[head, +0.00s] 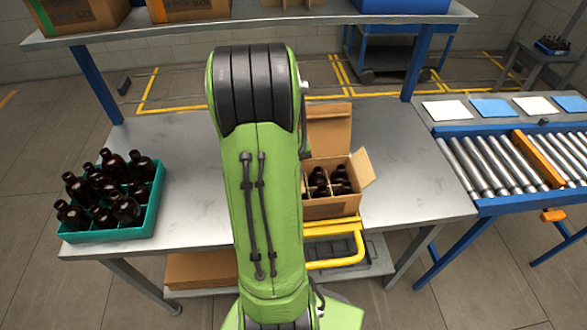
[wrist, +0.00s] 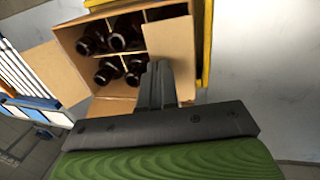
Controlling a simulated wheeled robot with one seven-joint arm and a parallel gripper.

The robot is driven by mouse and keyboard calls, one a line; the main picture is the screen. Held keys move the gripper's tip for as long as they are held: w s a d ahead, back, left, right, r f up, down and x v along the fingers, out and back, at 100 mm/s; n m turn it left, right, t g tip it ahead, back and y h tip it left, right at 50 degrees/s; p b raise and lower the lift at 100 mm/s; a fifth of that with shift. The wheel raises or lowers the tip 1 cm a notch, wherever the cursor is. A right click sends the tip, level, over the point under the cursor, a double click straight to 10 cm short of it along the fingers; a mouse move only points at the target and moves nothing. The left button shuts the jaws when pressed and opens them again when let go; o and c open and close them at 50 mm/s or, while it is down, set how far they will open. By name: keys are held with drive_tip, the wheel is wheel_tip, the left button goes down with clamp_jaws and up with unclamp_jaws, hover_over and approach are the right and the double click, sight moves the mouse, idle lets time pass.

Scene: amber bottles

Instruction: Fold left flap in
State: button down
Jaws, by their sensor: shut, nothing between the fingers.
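An open cardboard box (head: 331,207) stands on the metal table, just right of my green arm in the head view. Dark amber bottles (wrist: 124,35) stand in its divided cells. In the wrist view the left flap (wrist: 171,48) is the panel on the right side, lying over part of the opening; its exact angle is unclear. The right flap (wrist: 55,75) spreads outward, and the back flap (head: 328,132) stands up. My gripper (wrist: 160,68) is shut and empty, its fingertips at the left flap's near part; contact is unclear. My arm hides the gripper and left flap in the head view.
A teal crate (head: 152,222) of bottles stands on the left of the table (head: 185,150). A yellow frame (head: 335,262) is by the box's front. A roller conveyor (head: 490,165) is at right, and a shelf (head: 240,24) with boxes spans above the back.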

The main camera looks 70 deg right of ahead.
drive_tip(key=shift+s+d+f, duration=0.15)
drive_tip(key=shift+s+f, duration=0.1)
drive_tip(key=shift+f, duration=0.1)
drive_tip(key=shift+s+d+f+b, duration=0.1)
drive_tip(key=shift+s+f+b, duration=0.1)
drive_tip(key=shift+b, duration=0.1)
idle(0.4)
drive_tip(key=shift+w+r, duration=0.1)
drive_tip(key=shift+w+a+r+p, duration=0.35)
drive_tip(key=shift+w+a, duration=0.05)
drive_tip(key=shift+w, duration=0.2)
drive_tip(key=s+p+v, duration=0.1)
drive_tip(key=p+v, duration=0.1)
drive_tip(key=v, duration=0.4)
drive_tip(key=s+d+p+v, duration=0.1)
drive_tip(key=p+v, duration=0.2)
drive_tip(key=v, duration=0.4)
drive_tip(key=shift+s+d+r, duration=0.4)
drive_tip(key=shift+s+r, duration=0.05)
drive_tip(key=shift+r, duration=0.1)
drive_tip(key=shift+w+a, duration=0.1)
drive_tip(key=shift+w, duration=0.05)
